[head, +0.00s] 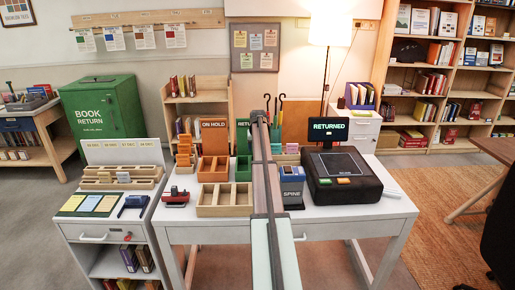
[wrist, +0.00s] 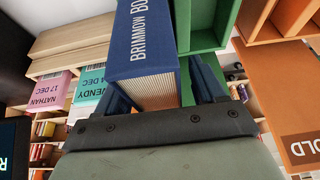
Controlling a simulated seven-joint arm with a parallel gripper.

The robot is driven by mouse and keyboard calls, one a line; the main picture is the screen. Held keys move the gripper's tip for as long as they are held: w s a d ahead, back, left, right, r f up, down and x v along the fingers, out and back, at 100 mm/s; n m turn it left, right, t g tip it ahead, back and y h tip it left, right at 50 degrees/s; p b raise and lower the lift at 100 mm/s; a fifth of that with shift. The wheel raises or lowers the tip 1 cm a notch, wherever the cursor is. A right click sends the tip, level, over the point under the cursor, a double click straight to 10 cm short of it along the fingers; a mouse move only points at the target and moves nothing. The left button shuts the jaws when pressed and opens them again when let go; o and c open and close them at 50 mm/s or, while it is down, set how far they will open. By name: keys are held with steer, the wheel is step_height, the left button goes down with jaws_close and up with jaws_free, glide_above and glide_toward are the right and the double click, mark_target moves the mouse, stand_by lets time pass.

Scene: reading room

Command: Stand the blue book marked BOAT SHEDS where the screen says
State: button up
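A blue book (wrist: 147,45) fills the top middle of the wrist view. Its spine reads "BRIMMOW BO…", and the rest is cut off. My gripper (wrist: 165,75) has its fingers on either side of this book and appears shut on it; the left fingertip is hidden behind it. The green rack (wrist: 205,30) is right beside the book; I cannot tell whether the book is inside it. In the head view, my arm hides the book and most of the green rack (head: 243,168). The screen (head: 328,130) reads "RETURNED".
An orange rack (head: 213,168) marked ON HOLD stands left of the green one. A wooden tray (head: 225,208), red stamp-like item (head: 176,197), blue SPINE box (head: 291,192) and black machine (head: 345,180) share the white desk (head: 185,215). Pink (wrist: 50,92) and teal (wrist: 90,90) labelled items show in the wrist view.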

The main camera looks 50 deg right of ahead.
steer(key=v, duration=1.4)
steer(key=shift+f, duration=0.1)
stand_by(0.4)
